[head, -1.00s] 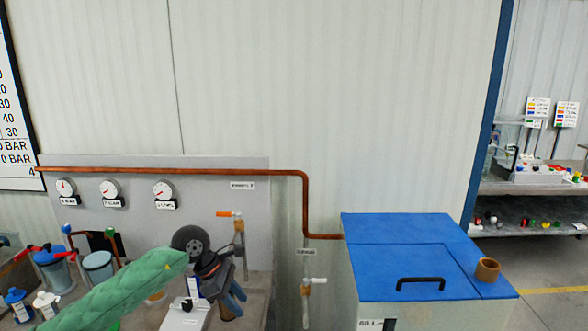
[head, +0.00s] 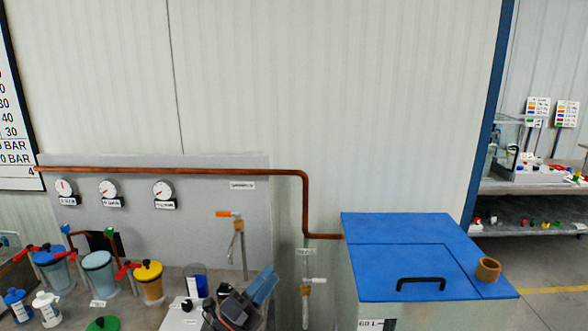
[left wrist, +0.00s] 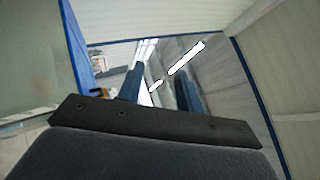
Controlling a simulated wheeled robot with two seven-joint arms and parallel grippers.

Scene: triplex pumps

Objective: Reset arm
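My left gripper (head: 263,284) is at the bottom of the head view, with its blue fingers pointing up and to the right. It is in front of the bench, left of the blue-lidded tank. In the left wrist view its two blue fingers (left wrist: 160,88) stand apart with nothing held between them. The green sleeve of my arm is out of the head view. My right gripper is in neither view.
A bench with a grey gauge panel (head: 215,205) holds a blue-lidded pump (head: 48,265), a yellow-lidded pump (head: 148,280) and bottles. A copper pipe (head: 240,171) runs to the blue-lidded tank (head: 390,260), which has a brown ring (head: 487,270) on top. Shelves (head: 530,187) stand at far right.

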